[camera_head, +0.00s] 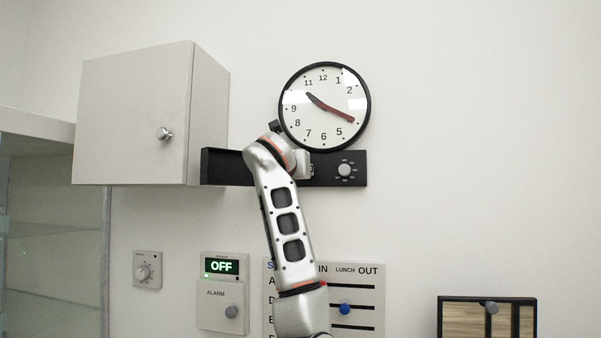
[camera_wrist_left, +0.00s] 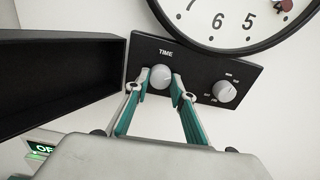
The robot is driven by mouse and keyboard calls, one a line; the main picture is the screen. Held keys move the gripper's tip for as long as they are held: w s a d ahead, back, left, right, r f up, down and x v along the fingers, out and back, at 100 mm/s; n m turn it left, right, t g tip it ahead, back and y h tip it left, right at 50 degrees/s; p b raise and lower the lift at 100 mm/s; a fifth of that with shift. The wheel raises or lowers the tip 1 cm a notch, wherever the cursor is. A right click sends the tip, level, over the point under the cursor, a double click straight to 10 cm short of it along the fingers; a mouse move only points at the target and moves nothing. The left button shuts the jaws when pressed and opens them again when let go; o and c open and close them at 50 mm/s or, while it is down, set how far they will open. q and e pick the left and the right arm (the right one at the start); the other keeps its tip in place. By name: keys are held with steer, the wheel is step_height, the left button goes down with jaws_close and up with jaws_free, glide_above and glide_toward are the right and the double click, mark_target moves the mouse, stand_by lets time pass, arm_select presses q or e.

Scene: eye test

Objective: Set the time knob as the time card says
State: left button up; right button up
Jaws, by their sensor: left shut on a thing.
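The time knob (camera_wrist_left: 161,75), a pale round knob under the word TIME, sits on a black panel (camera_wrist_left: 197,60) in the left wrist view. My left gripper (camera_wrist_left: 160,84) is shut on it, one green-and-grey finger on each side. In the head view my arm hides this knob. The round wall clock (camera_head: 324,150) has a black rim and white face. Its short hand points near 10 and its long hand near 4. I cannot make out a time card in either view. My right gripper is not in view.
A second knob (camera_wrist_left: 224,91) with small labels sits right of the time knob. A black open box (camera_wrist_left: 60,78) stands left of the panel. A white cabinet (camera_head: 130,120) juts out at left. Below are a dial (camera_head: 143,270), an alarm box (camera_head: 222,290) reading OFF and a slider board (camera_head: 358,290).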

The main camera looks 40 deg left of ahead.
arm_select(q)
steer(key=shift+d+r+n+b, duration=0.1)
steer(key=shift+n+b, duration=0.7)
steer(key=shift+n, duration=8.1)
steer(key=o, duration=1.1)
